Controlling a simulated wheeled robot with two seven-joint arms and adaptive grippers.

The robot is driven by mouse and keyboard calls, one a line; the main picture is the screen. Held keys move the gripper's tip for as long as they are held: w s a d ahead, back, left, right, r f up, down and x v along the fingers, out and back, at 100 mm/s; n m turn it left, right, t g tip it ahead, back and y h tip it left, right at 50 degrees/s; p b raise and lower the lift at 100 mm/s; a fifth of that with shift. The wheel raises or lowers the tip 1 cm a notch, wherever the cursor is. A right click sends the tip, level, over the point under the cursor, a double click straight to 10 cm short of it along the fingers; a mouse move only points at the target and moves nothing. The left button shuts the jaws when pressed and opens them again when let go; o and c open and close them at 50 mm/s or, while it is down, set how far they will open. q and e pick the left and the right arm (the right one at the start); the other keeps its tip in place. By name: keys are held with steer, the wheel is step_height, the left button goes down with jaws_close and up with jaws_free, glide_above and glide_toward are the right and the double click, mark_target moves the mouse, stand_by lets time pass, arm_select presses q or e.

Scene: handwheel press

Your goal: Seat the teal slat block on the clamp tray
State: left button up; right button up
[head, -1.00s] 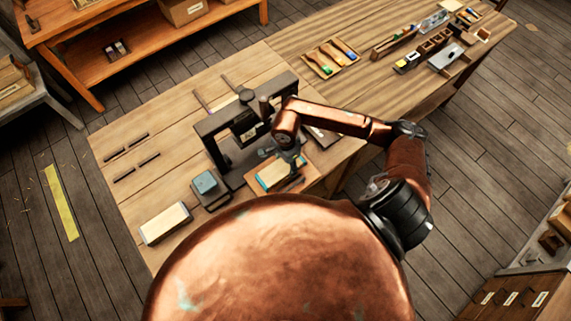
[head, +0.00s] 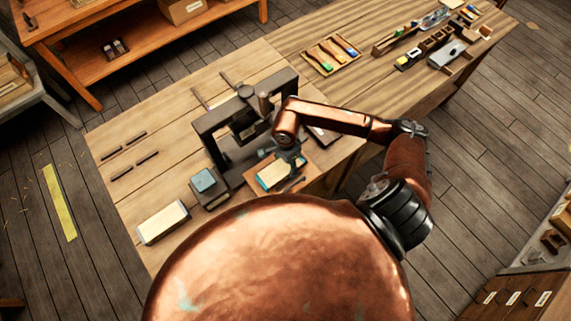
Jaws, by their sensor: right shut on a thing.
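The teal slat block (head: 269,179), a pale-topped block with teal along its edge, is at a brown wooden board or tray (head: 309,176) in front of the press. My right gripper (head: 288,172) comes down over the block's right part and is shut on it, hiding that part. I cannot tell whether the block touches the board. The dark handwheel press (head: 208,142) stands just behind, with a dark base. I cannot tell for sure which part is the clamp tray. My left gripper is not in view.
A small teal-topped piece (head: 203,180) sits on a dark holder left of the block. A cream block (head: 163,223) lies at the bench's front left. Dark bars (head: 122,173) lie at left. A tool tray (head: 331,54) is at the back. My copper body hides the front edge.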

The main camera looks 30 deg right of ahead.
steer(key=o, duration=1.5)
step_height(320, 180, up, 12)
steer(key=shift+a, duration=0.1)
